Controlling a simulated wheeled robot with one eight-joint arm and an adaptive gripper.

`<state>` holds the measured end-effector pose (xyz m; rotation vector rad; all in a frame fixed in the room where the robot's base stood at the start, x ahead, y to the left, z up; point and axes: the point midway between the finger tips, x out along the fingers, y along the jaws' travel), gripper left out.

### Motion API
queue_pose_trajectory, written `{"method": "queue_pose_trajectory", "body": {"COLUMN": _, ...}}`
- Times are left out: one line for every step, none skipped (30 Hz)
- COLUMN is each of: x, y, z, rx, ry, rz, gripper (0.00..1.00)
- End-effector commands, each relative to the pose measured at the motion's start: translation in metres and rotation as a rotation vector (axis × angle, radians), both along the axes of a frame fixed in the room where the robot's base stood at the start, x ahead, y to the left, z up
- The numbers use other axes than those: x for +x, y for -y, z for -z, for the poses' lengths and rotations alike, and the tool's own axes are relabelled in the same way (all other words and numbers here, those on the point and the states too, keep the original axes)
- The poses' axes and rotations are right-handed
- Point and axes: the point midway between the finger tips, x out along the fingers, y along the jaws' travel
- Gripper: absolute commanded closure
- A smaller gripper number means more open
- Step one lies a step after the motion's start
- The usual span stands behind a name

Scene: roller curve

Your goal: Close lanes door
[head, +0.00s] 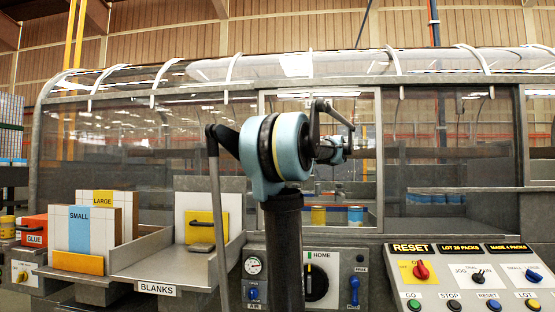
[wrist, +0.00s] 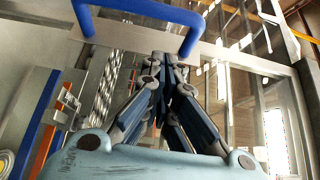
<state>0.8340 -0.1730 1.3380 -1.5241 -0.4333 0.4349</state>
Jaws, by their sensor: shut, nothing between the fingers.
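In the head view a framed clear panel (head: 378,110) stands in the middle of the machine's guard, behind my arm, which hides part of it. No label shows that it is the lanes door, and I cannot tell whether it is open. In the wrist view a blue bar handle (wrist: 191,38) is fixed to a grey metal rail (wrist: 230,55). My gripper (wrist: 165,58) is shut and empty, with its fingertips close to the rail, beneath the handle in the picture. I cannot tell whether they touch. In the head view my arm hides most of the gripper.
A control panel (head: 465,273) with knobs and buttons is at the lower right. A blanks tray (head: 150,266) and upright cartons (head: 82,232) are at the left. A gauge and knobs are below the framed panel. Another blue bar (wrist: 42,125) shows in the wrist view.

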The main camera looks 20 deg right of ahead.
Motion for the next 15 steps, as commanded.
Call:
{"method": "queue_pose_trajectory", "body": {"x": -0.008, "y": 0.006, "z": 0.0, "rx": 0.0, "ry": 0.0, "rz": 0.005, "gripper": 1.0}}
{"method": "queue_pose_trajectory", "body": {"x": -0.012, "y": 0.008, "z": 0.0, "rx": 0.0, "ry": 0.0, "rz": 0.004, "gripper": 1.0}}
{"method": "queue_pose_trajectory", "body": {"x": -0.018, "y": 0.012, "z": 0.0, "rx": 0.0, "ry": 0.0, "rz": 0.005, "gripper": 1.0}}
{"method": "queue_pose_trajectory", "body": {"x": -0.022, "y": 0.015, "z": 0.0, "rx": 0.0, "ry": 0.0, "rz": 0.005, "gripper": 1.0}}
{"method": "queue_pose_trajectory", "body": {"x": -0.026, "y": 0.017, "z": 0.0, "rx": 0.0, "ry": 0.0, "rz": 0.003, "gripper": 1.0}}
{"method": "queue_pose_trajectory", "body": {"x": -0.031, "y": 0.02, "z": 0.0, "rx": 0.0, "ry": 0.0, "rz": 0.004, "gripper": 1.0}}
{"method": "queue_pose_trajectory", "body": {"x": -0.035, "y": 0.022, "z": 0.0, "rx": 0.0, "ry": 0.0, "rz": 0.004, "gripper": 1.0}}
{"method": "queue_pose_trajectory", "body": {"x": -0.039, "y": 0.024, "z": 0.0, "rx": 0.0, "ry": 0.0, "rz": 0.002, "gripper": 1.0}}
{"method": "queue_pose_trajectory", "body": {"x": -0.043, "y": 0.027, "z": 0.0, "rx": 0.0, "ry": 0.0, "rz": 0.003, "gripper": 1.0}}
{"method": "queue_pose_trajectory", "body": {"x": -0.047, "y": 0.029, "z": 0.0, "rx": 0.0, "ry": 0.0, "rz": 0.003, "gripper": 1.0}}
{"method": "queue_pose_trajectory", "body": {"x": -0.049, "y": 0.03, "z": 0.0, "rx": 0.0, "ry": 0.0, "rz": 0.001, "gripper": 1.0}}
{"method": "queue_pose_trajectory", "body": {"x": -0.053, "y": 0.032, "z": 0.0, "rx": 0.0, "ry": 0.0, "rz": 0.001, "gripper": 1.0}}
{"method": "queue_pose_trajectory", "body": {"x": -0.055, "y": 0.034, "z": 0.0, "rx": 0.0, "ry": 0.0, "rz": 0.001, "gripper": 1.0}}
{"method": "queue_pose_trajectory", "body": {"x": -0.057, "y": 0.035, "z": 0.0, "rx": 0.0, "ry": 0.0, "rz": 0.001, "gripper": 1.0}}
{"method": "queue_pose_trajectory", "body": {"x": -0.06, "y": 0.035, "z": 0.0, "rx": 0.0, "ry": 0.0, "rz": -0.001, "gripper": 1.0}}
